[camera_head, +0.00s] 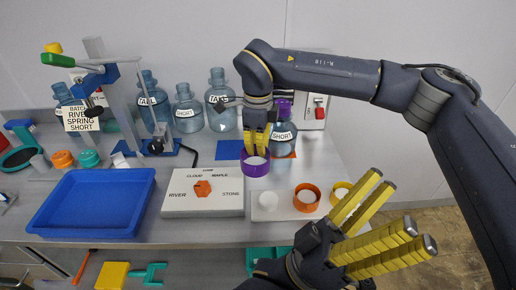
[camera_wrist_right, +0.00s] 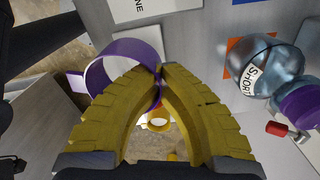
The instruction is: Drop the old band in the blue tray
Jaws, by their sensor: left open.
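A purple band (camera_head: 257,168) hangs at the fingertips of my right gripper (camera_head: 257,148), above the bench behind the white ring board. In the right wrist view the band (camera_wrist_right: 118,52) shows as a ring, its wall pinched between the tips of the right gripper (camera_wrist_right: 160,72). The blue tray (camera_head: 95,228) lies on the left part of the bench, well to the left of the band, and looks empty. My left gripper (camera_head: 374,222) is open and empty at the front right, in front of the bench.
A white dial panel (camera_head: 200,208) with an orange knob lies between tray and band. A white board (camera_head: 278,212) carries white, orange and yellow rings. A SHORT jug (camera_head: 284,138) stands close behind the right gripper. Several jugs and a clamp stand (camera_head: 160,138) stand behind the tray.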

